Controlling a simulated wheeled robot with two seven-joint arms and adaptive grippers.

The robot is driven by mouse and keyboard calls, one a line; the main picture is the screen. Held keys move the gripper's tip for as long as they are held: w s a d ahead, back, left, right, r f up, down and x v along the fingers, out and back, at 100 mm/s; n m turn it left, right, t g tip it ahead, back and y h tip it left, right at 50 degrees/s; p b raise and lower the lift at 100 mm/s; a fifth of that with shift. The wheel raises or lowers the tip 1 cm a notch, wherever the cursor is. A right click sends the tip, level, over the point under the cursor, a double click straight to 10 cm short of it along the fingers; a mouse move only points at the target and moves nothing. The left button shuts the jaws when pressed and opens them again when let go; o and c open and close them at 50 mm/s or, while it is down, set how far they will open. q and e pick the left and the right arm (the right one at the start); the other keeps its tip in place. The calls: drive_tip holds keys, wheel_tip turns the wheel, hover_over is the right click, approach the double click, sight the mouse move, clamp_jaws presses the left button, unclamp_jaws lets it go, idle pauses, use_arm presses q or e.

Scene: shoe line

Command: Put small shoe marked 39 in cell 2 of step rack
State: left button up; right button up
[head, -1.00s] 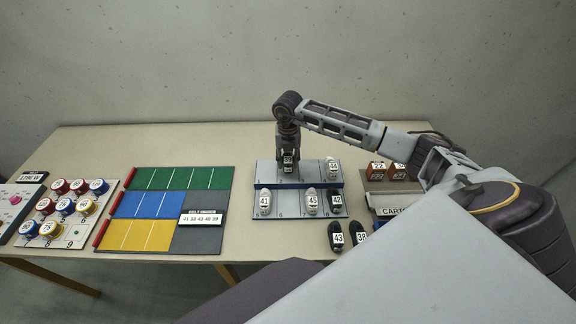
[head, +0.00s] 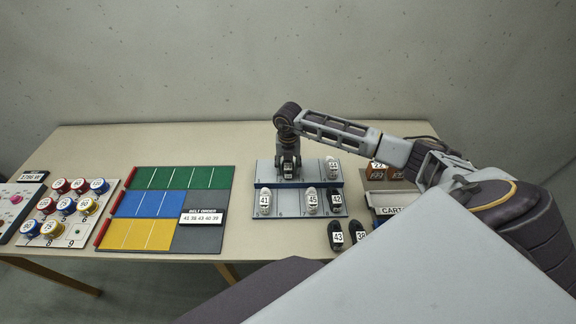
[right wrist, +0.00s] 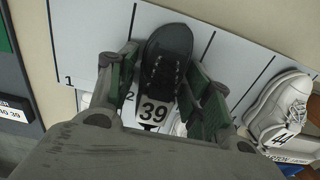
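The small black shoe marked 39 (right wrist: 165,62) is between the fingers of my right gripper (right wrist: 163,68), with its number tag facing the wrist camera. The fingers' green pads lie close along both its sides, and the gripper looks shut on it. In the head view my right gripper (head: 288,168) points down at the upper step of the step rack (head: 312,173), left of centre. The wrist view shows the shoe over the rack's cell 2, with the printed 2 beside it. Whether its sole touches the step is hidden. My left gripper is not in view.
A white shoe 44 (head: 332,166) stands right on the upper step. Shoes 41 (head: 265,202), 45 (head: 312,201) and 42 (head: 337,203) stand on the lower step. Black shoes 43 (head: 336,236) and 38 (head: 357,233) are in front. A coloured board (head: 205,178) lies left.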

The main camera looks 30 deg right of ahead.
sight(288, 162)
drive_tip(key=shift+o, duration=0.4)
drive_tip(key=shift+r, duration=0.15)
drive_tip(key=shift+r, duration=0.15)
wheel_tip(288, 162, up, 12)
drive_tip(key=b, duration=0.2)
idle(0.3)
